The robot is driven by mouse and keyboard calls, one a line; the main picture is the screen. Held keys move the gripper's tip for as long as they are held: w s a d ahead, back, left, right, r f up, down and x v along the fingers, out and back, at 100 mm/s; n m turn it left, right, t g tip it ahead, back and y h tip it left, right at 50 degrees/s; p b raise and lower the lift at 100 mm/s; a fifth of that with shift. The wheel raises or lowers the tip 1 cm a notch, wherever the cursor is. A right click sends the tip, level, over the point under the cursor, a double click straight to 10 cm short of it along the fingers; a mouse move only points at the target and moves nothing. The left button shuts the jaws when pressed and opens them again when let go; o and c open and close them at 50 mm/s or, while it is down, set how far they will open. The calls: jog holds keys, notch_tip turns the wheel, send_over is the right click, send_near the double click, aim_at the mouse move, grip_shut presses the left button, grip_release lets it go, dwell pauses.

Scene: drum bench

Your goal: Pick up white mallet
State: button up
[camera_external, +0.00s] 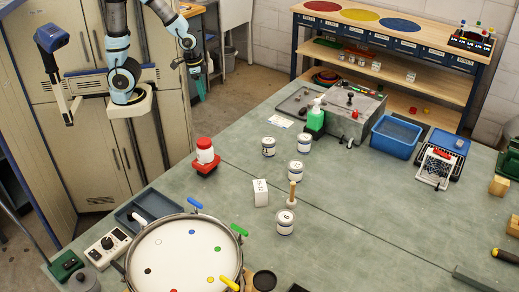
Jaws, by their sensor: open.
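A round drum (187,258) with a pale head lies at the lower left of the green bench. Short coloured mallet-like pieces sit around its rim. A white one, which I take for the white mallet (140,219), is at the drum's upper left, over a blue-grey tray. A blue one (195,203), a green one (239,230) and a yellow one (229,284) are at the other sides. My gripper (196,72) hangs at the upper left, beyond the bench's far edge, well away from the drum and empty. Its fingers are small in this view.
A red-and-white container (205,152), several white tins (285,222) and a white block (260,192) stand mid-bench. A dial box (107,246) is left of the drum. A blue bin (396,136) stands farther right. Lockers (110,160) stand behind my arm.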

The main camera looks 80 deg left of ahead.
jog(key=w+d+m+t+y+b, duration=0.45)
jog(key=w+d+m+b, duration=0.65)
jog(key=w+d+m, duration=1.2)
jog(key=s+d+r+m+t+h+b, duration=0.15)
jog(key=d+m+t, duration=0.3)
jog(key=d, duration=0.85)
jog(key=s+d+r+m+t+h+b, duration=0.1)
jog(key=s+d+r+m+t+b, duration=0.15)
jog(key=d+m, duration=0.75)
jog(key=n, duration=0.5)
send_near(292, 195)
jog(key=w, duration=0.2)
jog(key=shift+w+a+f+m, duration=0.1)
jog(key=shift+w+a+m, duration=0.15)
jog(key=shift+w+a, duration=0.1)
jog(key=p+x, duration=0.1)
jog(key=x, duration=0.4)
jog(key=shift+w+a+f, duration=0.1)
jog(key=shift+w+f, duration=0.05)
jog(key=shift+w, duration=0.15)
jog(key=p+x, duration=0.1)
jog(key=x, duration=0.4)
jog(key=shift+a+f, duration=0.15)
jog(key=shift+f, duration=0.05)
jog(key=shift+s, duration=0.1)
grip_shut()
